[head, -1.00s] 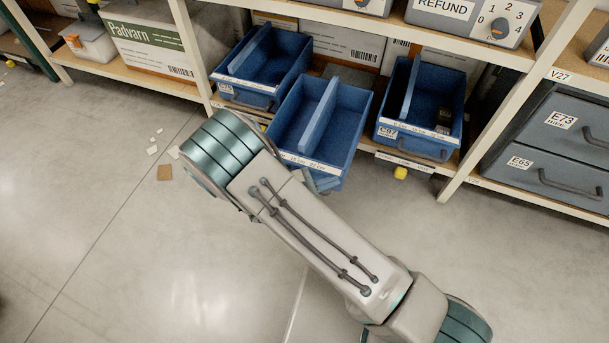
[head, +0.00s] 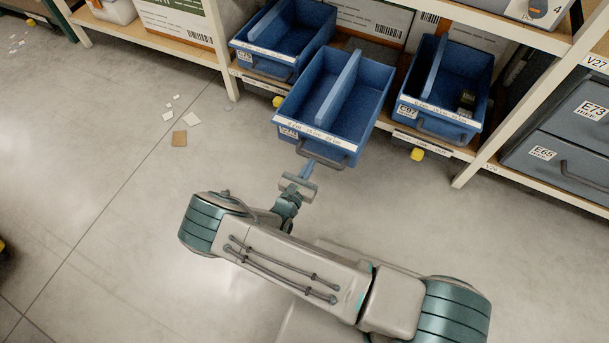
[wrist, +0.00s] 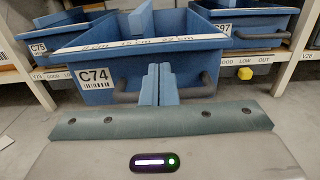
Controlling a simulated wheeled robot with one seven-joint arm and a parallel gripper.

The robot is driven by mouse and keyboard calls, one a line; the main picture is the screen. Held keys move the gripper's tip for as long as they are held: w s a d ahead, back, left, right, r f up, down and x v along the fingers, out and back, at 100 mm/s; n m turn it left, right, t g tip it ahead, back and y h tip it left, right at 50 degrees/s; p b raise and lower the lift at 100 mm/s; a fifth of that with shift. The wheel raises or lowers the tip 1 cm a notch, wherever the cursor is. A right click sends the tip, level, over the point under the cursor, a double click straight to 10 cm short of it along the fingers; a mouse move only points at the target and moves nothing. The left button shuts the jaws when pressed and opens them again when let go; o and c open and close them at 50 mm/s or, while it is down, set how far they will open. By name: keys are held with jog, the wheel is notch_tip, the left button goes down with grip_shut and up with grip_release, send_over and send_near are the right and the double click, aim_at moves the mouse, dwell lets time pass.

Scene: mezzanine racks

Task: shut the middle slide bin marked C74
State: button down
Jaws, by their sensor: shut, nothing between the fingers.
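The middle blue slide bin marked C74 (head: 378,110) is pulled out well past its neighbours and the shelf edge. In the wrist view its front (wrist: 125,72) carries the white C74 label (wrist: 95,78), a ruled strip along the rim and a dark handle. It has a lengthwise divider and looks empty. My gripper (head: 306,170) is shut and empty, just in front of the bin's front face below the handle in the head view. In the wrist view the closed blue fingertips (wrist: 158,70) overlap the middle of the bin front; I cannot tell whether they touch it.
Blue bin C75 (head: 262,55) is at left and bin C97 (head: 440,127), holding a small dark item, at right. A white rack upright (head: 520,115) and grey drawers (head: 590,125) stand further right.

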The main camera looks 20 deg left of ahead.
aim_at(323, 141)
jog(key=w, duration=0.2)
jog(key=w+b, duration=0.1)
jog(key=w, duration=0.4)
jog(key=shift+w+d, duration=0.3)
jog(key=shift+w, duration=0.1)
